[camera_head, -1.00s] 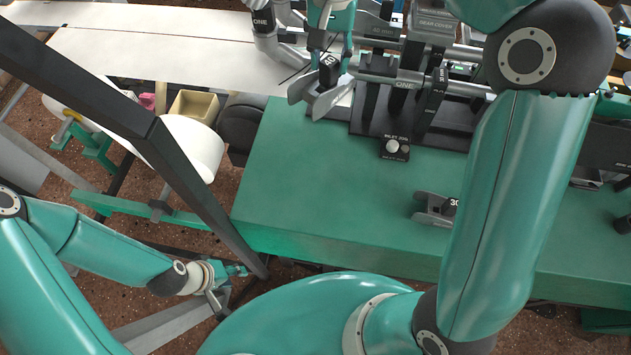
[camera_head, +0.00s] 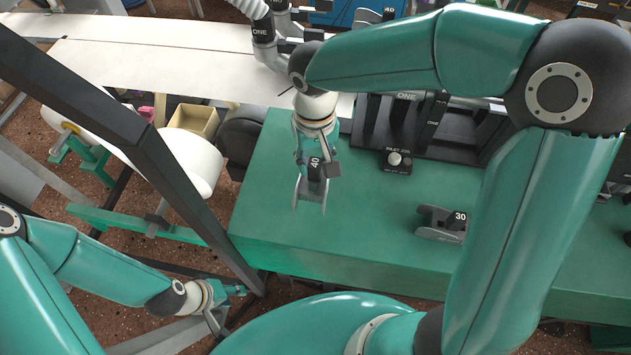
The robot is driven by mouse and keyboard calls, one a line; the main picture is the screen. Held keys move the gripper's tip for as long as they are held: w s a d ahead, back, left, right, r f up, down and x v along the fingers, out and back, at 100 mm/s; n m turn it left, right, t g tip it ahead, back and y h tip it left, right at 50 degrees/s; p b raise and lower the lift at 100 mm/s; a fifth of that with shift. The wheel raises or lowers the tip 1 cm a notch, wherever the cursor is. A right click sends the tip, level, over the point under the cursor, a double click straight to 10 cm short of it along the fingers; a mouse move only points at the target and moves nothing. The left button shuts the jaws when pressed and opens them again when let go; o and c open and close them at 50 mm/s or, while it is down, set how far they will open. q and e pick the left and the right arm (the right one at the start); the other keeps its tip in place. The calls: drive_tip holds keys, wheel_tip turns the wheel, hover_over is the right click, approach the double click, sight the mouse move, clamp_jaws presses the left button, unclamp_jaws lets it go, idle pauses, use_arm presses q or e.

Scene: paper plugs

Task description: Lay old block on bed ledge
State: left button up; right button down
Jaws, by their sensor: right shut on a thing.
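My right gripper (camera_head: 315,172) is shut on a grey block with a black part marked 40 (camera_head: 311,190). It holds this block over the left part of the green bed ledge (camera_head: 330,235); whether the block touches the surface I cannot tell. A similar block marked 30 (camera_head: 440,224) lies on the ledge further right. My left gripper (camera_head: 228,305) is low at the left, off the ledge in front of its left corner, and I cannot make out its jaws.
A white paper sheet (camera_head: 150,60) runs along the back left. A dark frame bar (camera_head: 170,180) crosses the left side. The ledge between the two blocks is clear.

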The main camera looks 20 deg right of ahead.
sight(315, 184)
wheel_tip(315, 184, down, 9)
drive_tip(key=shift+f, duration=0.1)
idle(0.4)
drive_tip(key=shift+f, duration=0.2)
drive_tip(key=c, duration=0.7)
unclamp_jaws()
drive_tip(key=shift+r, duration=0.1)
wheel_tip(315, 184, up, 12)
drive_tip(key=shift+r, duration=0.1)
drive_tip(key=shift+s, duration=0.1)
